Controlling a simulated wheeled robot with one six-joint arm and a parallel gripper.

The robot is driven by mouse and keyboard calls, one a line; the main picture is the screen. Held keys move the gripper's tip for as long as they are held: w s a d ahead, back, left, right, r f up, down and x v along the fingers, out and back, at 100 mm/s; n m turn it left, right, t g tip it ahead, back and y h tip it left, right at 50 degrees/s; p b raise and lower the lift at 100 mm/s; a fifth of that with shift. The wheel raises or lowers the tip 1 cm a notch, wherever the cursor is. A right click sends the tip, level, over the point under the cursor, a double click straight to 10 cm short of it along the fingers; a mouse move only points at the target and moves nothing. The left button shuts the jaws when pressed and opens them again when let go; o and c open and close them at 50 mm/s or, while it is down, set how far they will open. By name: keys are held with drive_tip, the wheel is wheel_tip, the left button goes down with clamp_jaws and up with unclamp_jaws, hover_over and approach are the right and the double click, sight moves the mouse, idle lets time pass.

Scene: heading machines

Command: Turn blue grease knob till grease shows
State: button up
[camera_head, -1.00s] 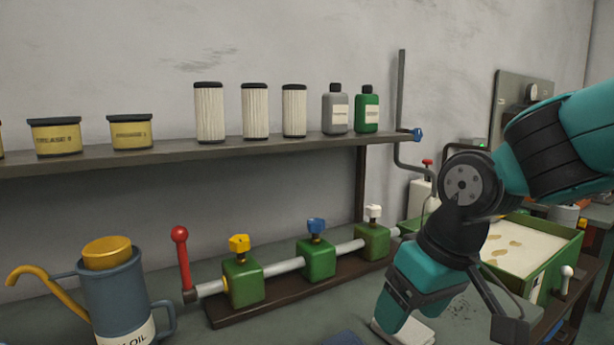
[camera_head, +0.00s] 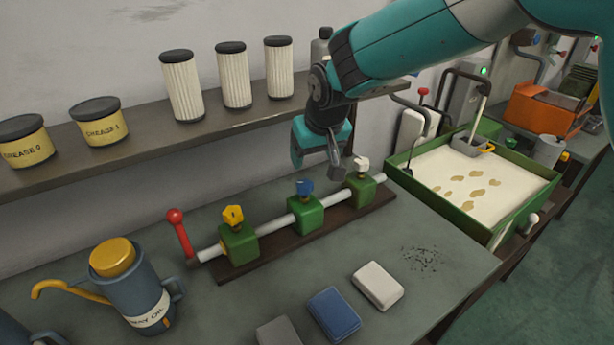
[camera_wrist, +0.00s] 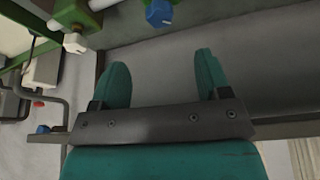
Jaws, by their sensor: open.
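The blue grease knob (camera_head: 304,187) sits on top of the middle green block (camera_head: 305,215) of a pipe manifold on the bench. No grease is discernible on the faces of that block I can see. My gripper (camera_wrist: 162,78) is open and empty, with its two teal fingers apart. In the wrist view the blue knob (camera_wrist: 160,14) is beyond the fingers at the top edge, not touching them. In the head view my gripper hangs above and behind the manifold, and its fingertips are not clear there.
A yellow knob (camera_head: 233,214) and a white knob (camera_head: 362,164) flank the blue one. A red-tipped lever (camera_head: 177,226) stands at the pipe's left end. The shelf (camera_head: 130,148) runs behind. An oil can (camera_head: 128,285) and sponge-like blocks (camera_head: 334,312) are in front; a green tray (camera_head: 478,225) is right.

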sight(306, 185)
drive_tip(key=p+x, duration=0.3)
drive_tip(key=x, duration=0.9)
drive_tip(key=shift+c, duration=0.4)
drive_tip(key=c, duration=0.8)
drive_tip(key=shift+c, duration=0.2)
drive_tip(key=shift+n, duration=0.3)
